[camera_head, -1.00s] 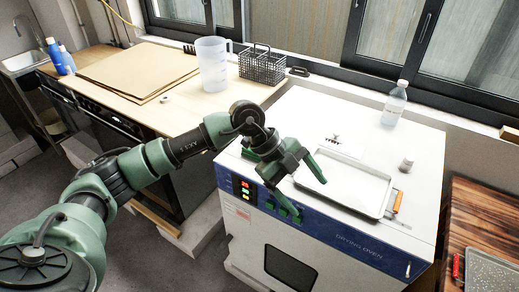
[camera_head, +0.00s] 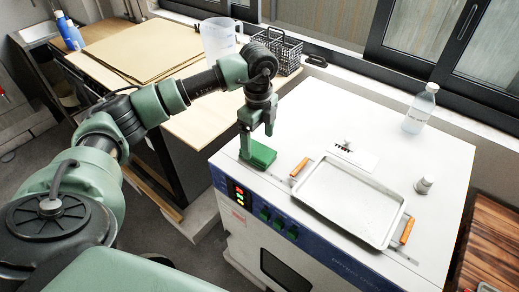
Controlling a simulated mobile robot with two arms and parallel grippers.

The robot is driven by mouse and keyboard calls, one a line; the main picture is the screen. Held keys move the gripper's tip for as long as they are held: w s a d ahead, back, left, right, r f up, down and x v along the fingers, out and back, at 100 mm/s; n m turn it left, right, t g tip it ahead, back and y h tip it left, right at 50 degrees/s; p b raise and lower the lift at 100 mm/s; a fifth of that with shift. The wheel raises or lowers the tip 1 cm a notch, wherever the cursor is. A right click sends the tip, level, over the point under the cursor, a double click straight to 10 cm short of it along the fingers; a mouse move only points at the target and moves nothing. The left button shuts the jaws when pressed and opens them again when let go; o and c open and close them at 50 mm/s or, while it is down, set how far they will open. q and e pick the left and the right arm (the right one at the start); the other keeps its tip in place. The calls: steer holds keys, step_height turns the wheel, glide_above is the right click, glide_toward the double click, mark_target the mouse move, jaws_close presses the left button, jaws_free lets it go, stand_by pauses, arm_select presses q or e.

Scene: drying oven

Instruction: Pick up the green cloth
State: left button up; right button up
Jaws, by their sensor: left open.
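The green cloth (camera_head: 263,155) is a small folded pad lying flat on the white top of the drying oven (camera_head: 312,118), near its front left corner. My left gripper (camera_head: 257,142) is open and points down at the cloth. One finger reaches down at the cloth's left edge and the other is above its far side. I cannot tell whether the fingers touch it. The gripper covers part of the cloth. My right gripper is not in view.
A white metal tray (camera_head: 352,198) with orange handles lies right of the cloth on the oven. A plastic jug (camera_head: 218,40) and wire basket (camera_head: 284,53) are behind the arm.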

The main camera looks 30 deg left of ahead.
mark_target(260, 150)
arm_select(q)
step_height(260, 150, down, 4)
steer(key=shift+w+r+p, duration=0.15)
steer(key=shift+p, duration=0.8)
steer(key=shift+f, duration=0.8)
steer(key=shift+w, duration=0.1)
steer(key=c, duration=1.5)
steer(key=shift+o, duration=0.2)
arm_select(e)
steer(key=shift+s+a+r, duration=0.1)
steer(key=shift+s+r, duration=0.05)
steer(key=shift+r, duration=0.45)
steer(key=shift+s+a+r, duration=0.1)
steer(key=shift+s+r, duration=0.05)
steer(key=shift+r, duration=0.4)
arm_select(q)
steer(key=shift+r, duration=0.15)
